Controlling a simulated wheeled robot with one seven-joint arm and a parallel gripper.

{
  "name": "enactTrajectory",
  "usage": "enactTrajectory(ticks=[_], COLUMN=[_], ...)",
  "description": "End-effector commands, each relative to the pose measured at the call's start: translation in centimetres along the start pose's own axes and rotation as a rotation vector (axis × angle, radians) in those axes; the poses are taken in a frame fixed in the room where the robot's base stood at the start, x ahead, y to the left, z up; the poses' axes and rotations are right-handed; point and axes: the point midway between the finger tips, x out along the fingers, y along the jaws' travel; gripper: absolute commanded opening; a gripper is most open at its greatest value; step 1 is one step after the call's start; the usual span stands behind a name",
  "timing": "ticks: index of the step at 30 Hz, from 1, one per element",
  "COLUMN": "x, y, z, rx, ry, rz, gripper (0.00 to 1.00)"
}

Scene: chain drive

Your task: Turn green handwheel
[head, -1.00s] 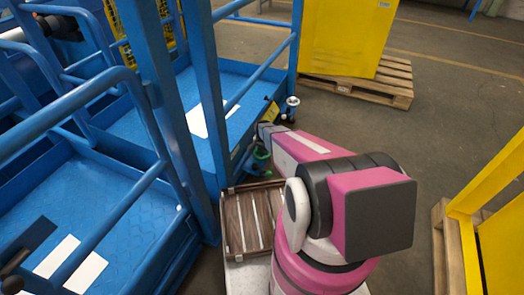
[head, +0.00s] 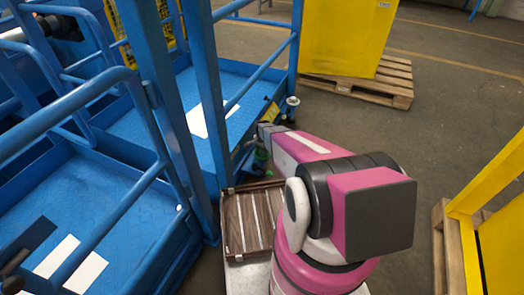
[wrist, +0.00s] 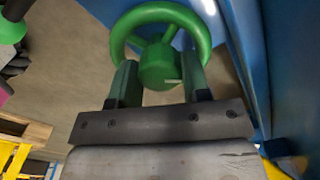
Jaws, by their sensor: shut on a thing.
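In the head view the handwheel (head: 261,155) is small and partly hidden by my arm, at the lower side of the blue platform. My gripper's fingers cannot be made out there.
Blue platforms with railings (head: 185,110) stand close on the left. A yellow cabinet (head: 345,40) sits on a wooden pallet (head: 375,88) at the back. Another yellow frame (head: 490,190) is at the right. The floor between them is clear.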

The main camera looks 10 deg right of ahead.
Motion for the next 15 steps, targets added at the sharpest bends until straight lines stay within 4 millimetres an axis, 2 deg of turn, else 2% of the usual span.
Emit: enactTrajectory(ticks=[2,3,5,6,15], x=[-0.05,-0.05,-0.05,-0.04,-0.23], y=[0.00,0.00,-0.01,-0.01,0.02], z=[0.02,0.02,0.02,0.02,0.02], rx=[0.003,0.003,0.003,0.002,0.000], ry=[-0.001,-0.001,-0.001,-0.001,0.000], rz=[-0.001,-0.001,-0.001,-0.001,-0.001], gripper=[0.20,0.47,0.66,0.69,0.69])
